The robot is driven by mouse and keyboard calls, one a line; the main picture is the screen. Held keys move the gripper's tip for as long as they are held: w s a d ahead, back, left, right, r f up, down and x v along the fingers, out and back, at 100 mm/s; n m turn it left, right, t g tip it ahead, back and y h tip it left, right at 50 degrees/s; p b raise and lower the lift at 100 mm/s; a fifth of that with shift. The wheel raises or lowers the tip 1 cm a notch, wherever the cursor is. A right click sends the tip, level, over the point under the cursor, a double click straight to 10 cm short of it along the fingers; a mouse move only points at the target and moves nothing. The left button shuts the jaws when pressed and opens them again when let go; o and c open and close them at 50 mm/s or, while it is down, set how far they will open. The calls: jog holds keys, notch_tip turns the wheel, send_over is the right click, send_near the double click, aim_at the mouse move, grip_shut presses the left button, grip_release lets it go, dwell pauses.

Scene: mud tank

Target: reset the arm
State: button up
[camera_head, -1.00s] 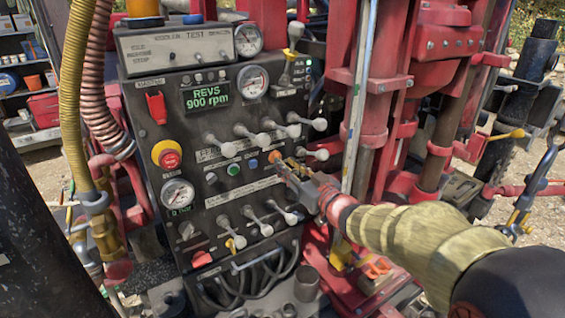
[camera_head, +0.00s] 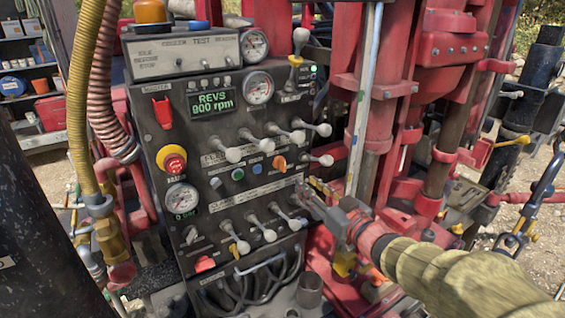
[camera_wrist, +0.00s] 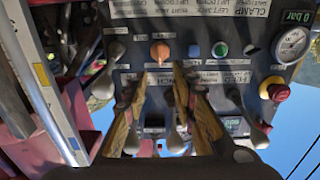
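My gripper (camera_head: 318,194) stands in front of the right edge of the black control panel (camera_head: 150,215), on the end of my sleeved arm. In the wrist view its two fingers (camera_wrist: 160,90) are spread apart with nothing visible between them. The orange knob (camera_head: 280,162) on the panel is up and left of the fingertips, clear of them. In the wrist view, which is upside down, the orange knob (camera_wrist: 160,50) appears just beyond the fingertips. A grey-handled lever (camera_head: 298,223) of the lower row is close below left of the gripper; contact cannot be told.
Several upper levers (camera_head: 298,137) stick out of the panel. A red and yellow emergency button (camera_head: 173,161) and a pressure gauge (camera_head: 181,198) sit at its left. A red mast frame (camera_head: 376,140) with a light upright rail stands close right. Hoses (camera_head: 88,80) hang at left.

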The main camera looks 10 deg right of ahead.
jog(key=s+d+f+m+g+h, duration=0.2)
jog(key=d+f+m+g+h, duration=0.15)
jog(key=d+f+h, duration=0.5)
jog(key=s+d+f+m+g+b, duration=0.1)
jog(key=s+d+f+g, duration=0.35)
jog(key=s+f, duration=0.35)
jog(key=s+a+f+g+b, duration=0.15)
jog(key=s+a, duration=0.25)
jog(key=s, duration=0.4)
jog(key=s+a+f+g+b, duration=0.1)
jog(key=s+a+g+b, duration=0.2)
jog(key=s, duration=0.4)
jog(key=s+a+r+y+b, duration=0.1)
jog(key=s+a+y+b, duration=0.2)
jog(key=a, duration=0.6)
jog(key=shift+s+a+r+n+t, duration=0.15)
jog(key=shift+s+a+n+t, duration=0.25)
jog(key=shift+s, duration=0.5)
jog(key=shift+d, duration=0.1)
